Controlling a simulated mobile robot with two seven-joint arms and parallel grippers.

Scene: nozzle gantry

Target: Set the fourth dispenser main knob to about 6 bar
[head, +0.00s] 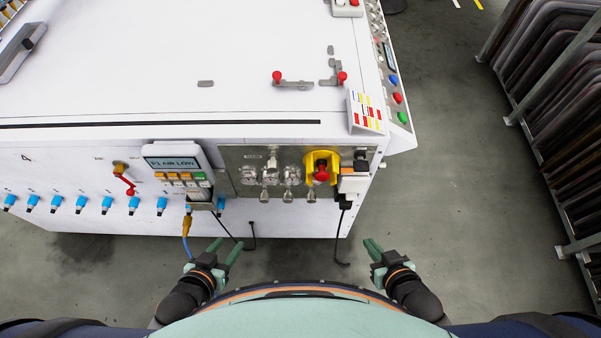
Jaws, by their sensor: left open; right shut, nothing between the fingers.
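The white machine's front carries a figure 4 at its left. A metal panel (230,160) on this front holds a row of small round gauges (291,174) with silver knobs (287,196) below them. Which knob is the main one, and the gauge readings, are too small to tell. My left gripper (227,247) is open and empty, below and to the left of the panel, apart from it. My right gripper (371,245) is shut and empty, below and to the right of the panel, apart from the machine.
A yellow and red rotary switch (321,173) sits right of the gauges. A display box (178,166) reading "P1 AIR LOW" is left of the panel. Several blue fittings (81,204) line the lower front. A blue hose (186,246) hangs near my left gripper. A rack (550,110) stands at right.

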